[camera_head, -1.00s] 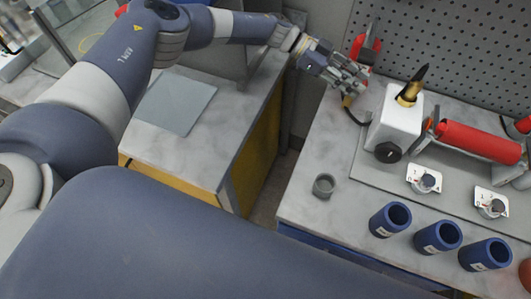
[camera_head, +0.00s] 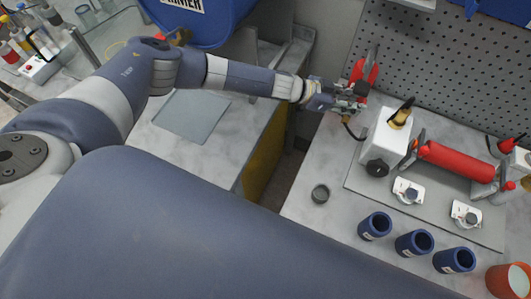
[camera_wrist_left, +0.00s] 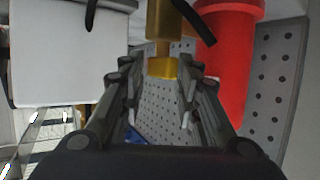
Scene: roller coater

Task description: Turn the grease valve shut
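A brass fitting (camera_wrist_left: 162,68) with a black lever-like piece (camera_wrist_left: 196,22) beside it shows in the left wrist view; it looks like the grease valve. It lies between my left gripper's fingers or just past their tips; I cannot tell whether they touch it. A red cylinder (camera_wrist_left: 231,70) stands close on its right. In the head view my left gripper (camera_head: 352,99) is at the red part (camera_head: 366,72) near the pegboard, and hides much of that spot. In the wrist view the fingers (camera_wrist_left: 160,90) are apart. My right gripper is not in view.
A white box (camera_head: 383,135) with a brass-and-black piece on top and a black knob stands close to the gripper. A red roller (camera_head: 455,161), two small dial plates and several blue cups (camera_head: 414,242) occupy the bench. A pegboard (camera_head: 450,65) rises behind.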

